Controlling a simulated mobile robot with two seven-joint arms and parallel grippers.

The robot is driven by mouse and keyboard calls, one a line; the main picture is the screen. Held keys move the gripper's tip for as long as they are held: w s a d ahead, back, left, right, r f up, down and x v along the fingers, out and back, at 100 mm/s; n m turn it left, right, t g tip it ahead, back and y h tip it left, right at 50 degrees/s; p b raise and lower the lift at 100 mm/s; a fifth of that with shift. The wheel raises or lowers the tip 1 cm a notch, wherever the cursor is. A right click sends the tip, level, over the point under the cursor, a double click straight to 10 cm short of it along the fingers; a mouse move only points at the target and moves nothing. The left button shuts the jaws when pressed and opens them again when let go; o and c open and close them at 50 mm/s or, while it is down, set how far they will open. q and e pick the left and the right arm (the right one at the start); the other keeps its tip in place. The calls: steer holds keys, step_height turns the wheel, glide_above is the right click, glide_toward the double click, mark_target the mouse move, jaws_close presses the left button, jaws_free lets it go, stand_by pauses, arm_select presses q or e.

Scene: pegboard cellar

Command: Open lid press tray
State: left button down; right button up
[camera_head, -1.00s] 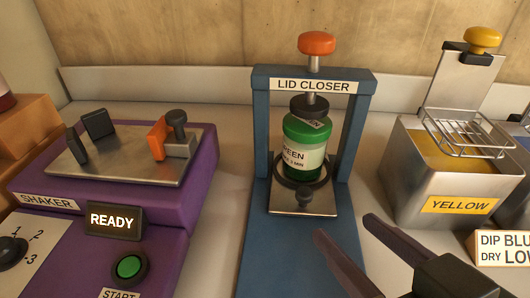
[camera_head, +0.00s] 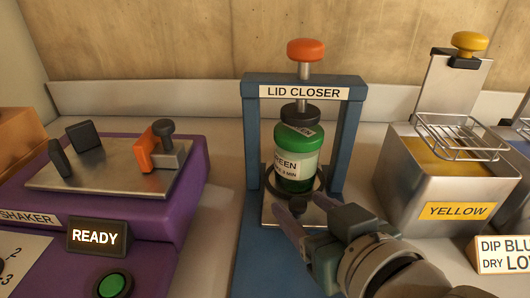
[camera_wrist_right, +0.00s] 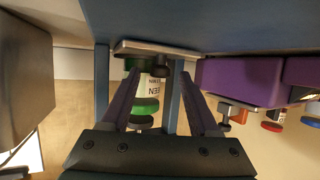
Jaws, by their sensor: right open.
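The blue lid closer press (camera_head: 352,135) stands in the middle of the head view, with an orange knob (camera_head: 305,50) on its post. A small dark knob (camera_head: 298,204) sits at the tray's front edge. My right gripper (camera_head: 302,210) is open at the tray's front, its fingers pointing toward this knob. In the right wrist view the tray knob (camera_wrist_right: 160,65) appears between the open fingertips; contact cannot be told. My left gripper is not in view.
A purple shaker (camera_head: 190,205) with a READY sign (camera_head: 97,236) stands to the left. A metal YELLOW dip tank (camera_head: 408,190) with a wire basket (camera_head: 462,138) stands to the right. A wooden wall is behind. Bare counter lies between the shaker and the press.

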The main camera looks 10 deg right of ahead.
steer(key=shift+c, duration=0.2)
jaws_close()
steer(key=shift+s, duration=0.1)
stand_by(1.0)
